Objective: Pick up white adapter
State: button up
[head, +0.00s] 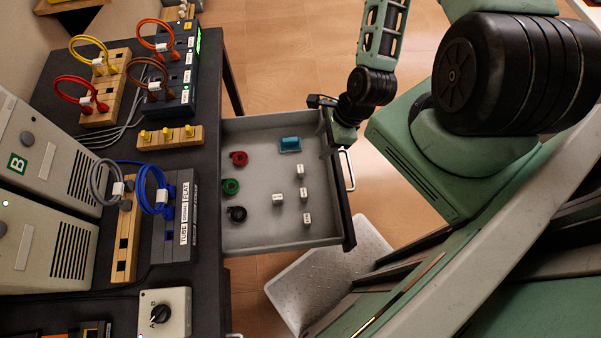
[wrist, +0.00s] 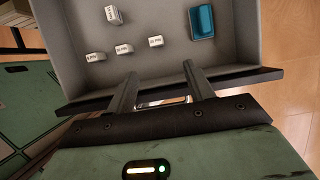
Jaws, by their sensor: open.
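Several small white adapters with dark print lie in the open grey drawer. In the head view one (head: 278,198) lies apart to the left, and the others form a column near the drawer front, such as the top one (head: 300,170). The wrist view shows them too, with one (wrist: 156,41) closest to the fingers. My gripper (wrist: 160,80) is open and empty, its fingers spread at the dark drawer front. In the head view my gripper (head: 343,135) is by the upper end of that front, partly hidden by the arm. I cannot tell whether it touches the drawer.
The drawer (head: 262,241) also holds a blue block (head: 290,144) and red (head: 239,158), green (head: 231,186) and black (head: 236,214) coils. Its front wall and handle (head: 348,170) stand between its inside and my base. The dark bench (head: 212,110) at left carries cabled devices.

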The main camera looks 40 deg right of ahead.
jog(key=b, duration=0.8)
send_over(302, 168)
jog(key=d, duration=0.2)
jog(key=f, duration=0.8)
jog(key=shift+s+d+f, duration=0.1)
jog(key=shift+s+d, duration=0.05)
jog(key=shift+s, duration=0.15)
jog(key=shift+a+f+p, duration=0.2)
jog(key=shift+f+p, duration=0.05)
jog(key=shift+p, duration=0.1)
jog(key=shift+s+p+x, duration=0.15)
jog(key=shift+p+x, duration=0.15)
jog(key=shift+x, duration=0.85)
jog(key=shift+s+p+x, duration=0.1)
jog(key=shift+p+x, duration=0.15)
jog(key=shift+x, duration=0.85)
jog(key=shift+a, duration=0.15)
jog(key=c, duration=1)
